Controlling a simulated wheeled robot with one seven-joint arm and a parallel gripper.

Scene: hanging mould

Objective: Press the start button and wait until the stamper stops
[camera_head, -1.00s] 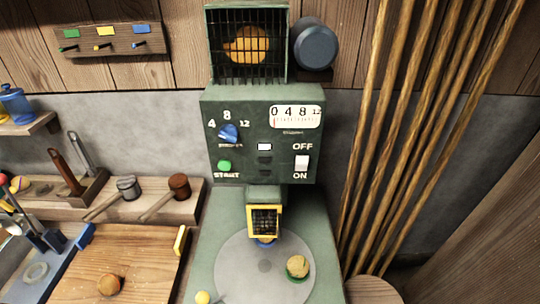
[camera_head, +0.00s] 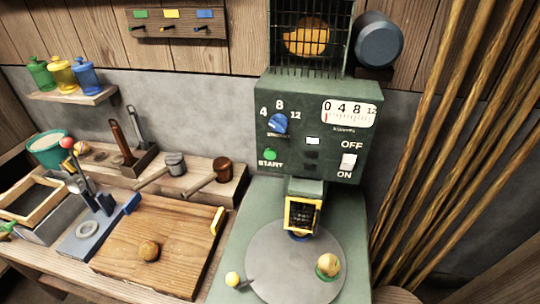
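The green stamper machine (camera_head: 335,95) stands right of centre. Its round green START button (camera_head: 270,154) is on the lower left of the front panel, with nothing in front of it. A blue knob (camera_head: 278,123) sits above it, below the marks 4, 8 and 12. A white OFF/ON switch (camera_head: 348,162) is at the panel's right. A dial (camera_head: 348,113) reads 0, 4, 8, 12, with a red mark near 0. The yellow-framed stamper head (camera_head: 302,214) hangs over a round grey plate (camera_head: 275,262). A tan lump on a green base (camera_head: 327,267) sits on the plate. My gripper is not in view.
A wooden board (camera_head: 170,215) with a brown ball (camera_head: 149,250) lies left of the machine. Tall wooden poles (camera_head: 440,120) lean at the right. A yellow-knobbed lever (camera_head: 233,279) is by the plate's left edge.

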